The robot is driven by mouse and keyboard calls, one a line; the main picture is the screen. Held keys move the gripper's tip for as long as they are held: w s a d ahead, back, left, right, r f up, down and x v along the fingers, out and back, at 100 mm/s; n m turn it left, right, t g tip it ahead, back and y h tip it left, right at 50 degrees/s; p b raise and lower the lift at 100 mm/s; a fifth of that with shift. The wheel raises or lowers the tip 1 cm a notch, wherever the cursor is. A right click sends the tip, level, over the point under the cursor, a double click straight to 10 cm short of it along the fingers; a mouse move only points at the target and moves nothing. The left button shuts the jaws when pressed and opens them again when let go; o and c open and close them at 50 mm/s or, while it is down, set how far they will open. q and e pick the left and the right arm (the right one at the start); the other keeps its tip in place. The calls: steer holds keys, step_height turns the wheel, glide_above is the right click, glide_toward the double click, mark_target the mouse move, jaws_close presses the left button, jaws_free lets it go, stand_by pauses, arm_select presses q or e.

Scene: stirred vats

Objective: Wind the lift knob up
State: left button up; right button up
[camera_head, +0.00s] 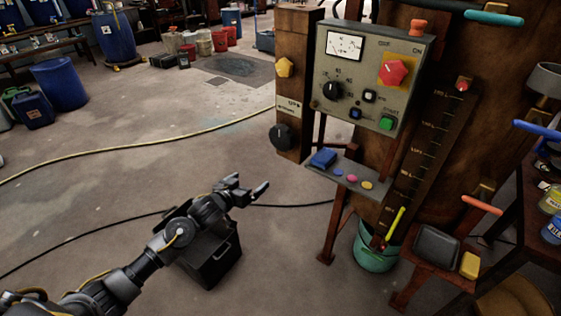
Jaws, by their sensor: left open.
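A round black knob (282,137) sits low on the wooden post (298,60), under a small pale label that seems to read "UP"; it looks like the lift knob. My left gripper (249,190) is open and empty, below and to the left of this knob and apart from it. Its fingers point to the right. A second black knob (333,90) is on the grey control panel (370,66), beside a dial gauge, a red knob and a green button. My right gripper does not show.
A black open box (212,255) stands on the floor under my left forearm. A teal bucket (376,250) stands under the vat. A yellow hose (130,146) crosses the clear floor.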

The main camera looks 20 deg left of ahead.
mark_target(279, 140)
arm_select(q)
steer(key=s+d+r+m+t+h+b, duration=0.1)
steer(key=d+r+h, duration=0.1)
steer(key=r, duration=0.4)
steer(key=s+d+r+t+h+b, duration=0.1)
steer(key=d+r+b, duration=0.15)
steer(key=r, duration=0.45)
steer(key=x, duration=1.1)
steer(key=shift+p, duration=0.3)
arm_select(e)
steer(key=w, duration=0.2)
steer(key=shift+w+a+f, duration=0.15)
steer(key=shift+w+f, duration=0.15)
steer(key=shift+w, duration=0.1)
arm_select(q)
steer(key=c, duration=1)
